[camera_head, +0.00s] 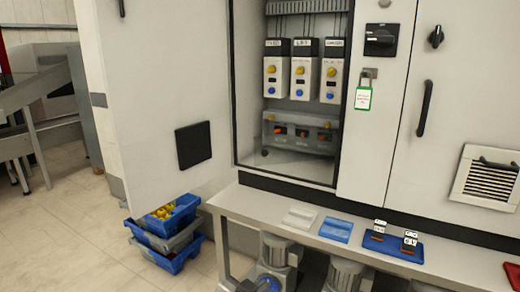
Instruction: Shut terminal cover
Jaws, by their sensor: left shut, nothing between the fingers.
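A clear, smoky terminal cover (300,147) is low inside the open cabinet in the head view. Orange terminal parts (281,130) show in a row at it, below three breaker-like modules (304,78). The cover's exact angle is hard to tell at this size. I can make out neither my left nor my right gripper in this view, and nothing is seen touching the cover.
The cabinet door (150,90) stands open to the left. A bench (275,222) below carries grey and blue pieces and a blue tray (378,246). Stacked crates (155,250) stand on the floor at left. A padlock with a tag (364,98) hangs right of the opening.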

